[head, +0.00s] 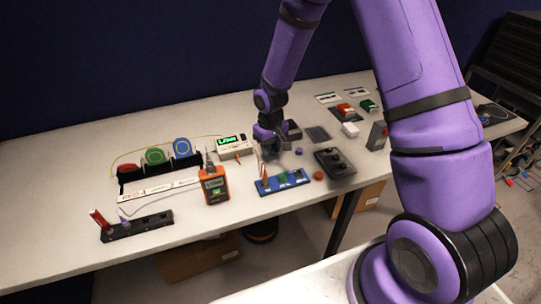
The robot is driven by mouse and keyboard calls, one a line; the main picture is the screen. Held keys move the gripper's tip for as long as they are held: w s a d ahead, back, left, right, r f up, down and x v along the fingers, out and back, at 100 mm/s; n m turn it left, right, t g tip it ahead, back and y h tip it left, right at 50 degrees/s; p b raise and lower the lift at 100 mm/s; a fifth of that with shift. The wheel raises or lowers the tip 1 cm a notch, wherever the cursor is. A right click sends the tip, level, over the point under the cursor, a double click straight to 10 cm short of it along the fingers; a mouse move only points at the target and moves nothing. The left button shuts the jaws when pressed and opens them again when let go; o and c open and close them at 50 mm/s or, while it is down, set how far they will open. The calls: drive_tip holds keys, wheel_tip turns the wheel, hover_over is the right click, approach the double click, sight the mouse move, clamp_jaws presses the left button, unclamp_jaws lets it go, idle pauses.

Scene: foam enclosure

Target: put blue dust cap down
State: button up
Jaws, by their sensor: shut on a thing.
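My gripper (268,155) hangs low over the middle of the white table, pointing down. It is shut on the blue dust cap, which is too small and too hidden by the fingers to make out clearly. Just in front of the gripper is a blue board (283,182) with a green patch and upright copper-coloured pins at its left end. A small purple cap (299,151) lies on the table to the right of the gripper. An orange cap (318,175) lies to the right of the blue board.
An orange handheld meter (213,186) and a white device with a green display (233,148) stand left of the gripper. A dark box (334,161) and a grey mat (317,133) are on the right. The far left tabletop is clear.

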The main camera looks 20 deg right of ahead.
sight(271, 162)
drive_tip(key=shift+f, duration=1.75)
drive_tip(key=o, duration=0.9)
drive_tip(key=shift+f, duration=0.1)
